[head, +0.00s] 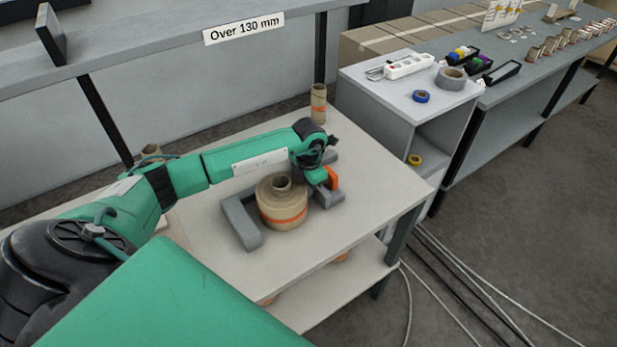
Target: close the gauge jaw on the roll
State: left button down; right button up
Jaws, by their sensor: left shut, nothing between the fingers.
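The kraft roll (283,207) stands upright on the table, brown with an orange band and a core showing at its top. The grey gauge has a fixed jaw (241,222) on the left of the roll and a second grey jaw (329,198) on the right, close to the roll; I cannot tell if it touches. An orange part (332,178) stands above the right jaw. My left gripper (322,178) is shut and empty beside the orange part, at the roll's right; my wrist partly hides its fingers. My right gripper is not in view.
The table (369,178) is clear to the right of the gauge. A tall brown core (318,104) stands at its back edge. A grey shelf with an "Over 130 mm" label (243,29) runs behind. A grey cabinet (379,95) with tapes and a power strip stands right.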

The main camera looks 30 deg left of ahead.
pick_arm(q)
jog(key=shift+a+f, duration=0.1)
jog(key=shift+f, duration=0.1)
jog(key=shift+s+a, duration=0.2)
jog(key=shift+s, duration=0.35)
jog(key=shift+s+a, duration=0.2)
jog(key=shift+s, duration=0.3)
